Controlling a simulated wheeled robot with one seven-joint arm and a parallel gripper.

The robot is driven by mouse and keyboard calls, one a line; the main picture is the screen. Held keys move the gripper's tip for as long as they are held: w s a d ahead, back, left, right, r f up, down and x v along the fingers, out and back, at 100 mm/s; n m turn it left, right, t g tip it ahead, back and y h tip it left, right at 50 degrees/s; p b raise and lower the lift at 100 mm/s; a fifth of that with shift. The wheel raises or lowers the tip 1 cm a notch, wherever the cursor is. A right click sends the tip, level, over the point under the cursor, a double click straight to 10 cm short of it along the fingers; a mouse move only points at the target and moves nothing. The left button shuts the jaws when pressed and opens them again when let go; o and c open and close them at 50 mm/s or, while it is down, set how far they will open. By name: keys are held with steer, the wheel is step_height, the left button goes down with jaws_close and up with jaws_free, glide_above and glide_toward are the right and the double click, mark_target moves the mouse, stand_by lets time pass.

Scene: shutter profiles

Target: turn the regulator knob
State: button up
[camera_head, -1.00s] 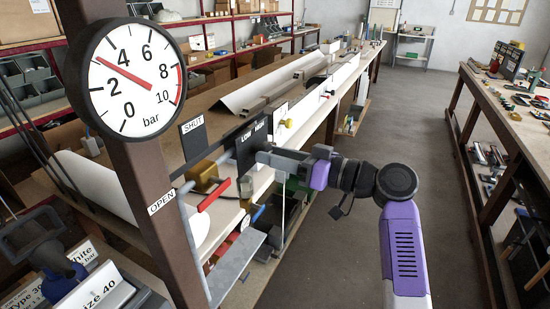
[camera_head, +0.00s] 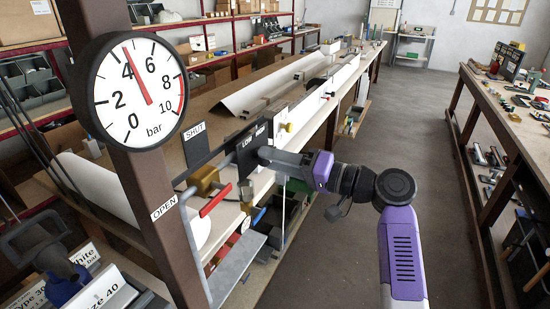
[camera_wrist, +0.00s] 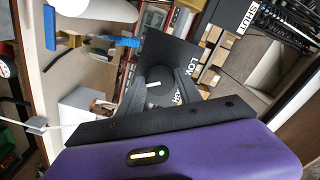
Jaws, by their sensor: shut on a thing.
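The regulator knob (camera_wrist: 153,85) looks like a dark piece with a white mark, seen between my fingers in the wrist view. My gripper (camera_head: 266,156) is shut on it at the dark plate marked LOW and HIGH (camera_head: 245,156). The fingers hide the knob in the head view and part of the plate's lettering in the wrist view. The round pressure gauge (camera_head: 106,112) is on the brown post at the left. Its red needle points a little above 4 bar; the red band lies near 8 to 10.
A brass valve (camera_head: 203,181) with a red lever (camera_head: 215,200) sits left of my gripper, near OPEN (camera_head: 164,208) and SHUT (camera_head: 195,132) labels. The brown post (camera_head: 168,240) stands close in front. The aisle floor (camera_head: 400,120) at right is clear.

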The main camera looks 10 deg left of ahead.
steer(key=shift+m, duration=0.3)
steer(key=o, duration=1.3)
steer(key=shift+o, duration=0.2)
steer(key=shift+d, duration=0.15)
steer(key=b+v, duration=0.2)
steer(key=v, duration=0.5)
steer(key=shift+s+d, duration=0.15)
steer(key=shift+d, duration=0.1)
